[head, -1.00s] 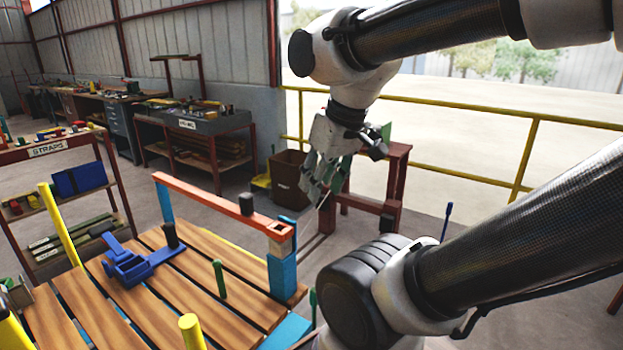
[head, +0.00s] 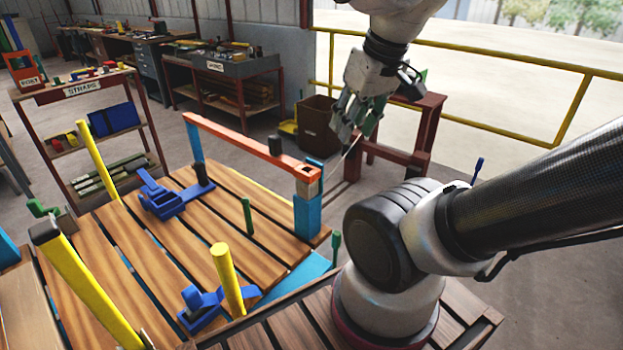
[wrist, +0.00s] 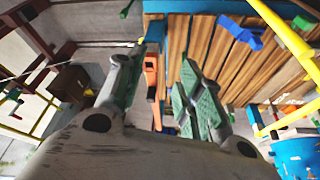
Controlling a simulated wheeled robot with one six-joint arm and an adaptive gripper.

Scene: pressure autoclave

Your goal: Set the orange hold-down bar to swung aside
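The orange hold-down bar (head: 240,138) spans two blue posts along the far side of the slatted wooden table (head: 185,240). A black knob (head: 275,146) stands on it near its right end, which rests at the near blue post (head: 307,212). My gripper (head: 352,135) is in the air to the right of that end, pointing down, apart from the bar. In the wrist view my gripper (wrist: 160,85) has its two green-padded fingers spread, with nothing held. The orange bar (wrist: 151,75) shows beyond the gap between them.
Blue clamps (head: 165,200) and yellow posts (head: 228,280) stand on the table. A dark red stand (head: 425,125) and a brown bin (head: 317,125) are behind my gripper. A yellow railing (head: 480,60) runs beyond. A shelf marked STRAPS (head: 85,89) stands at the left.

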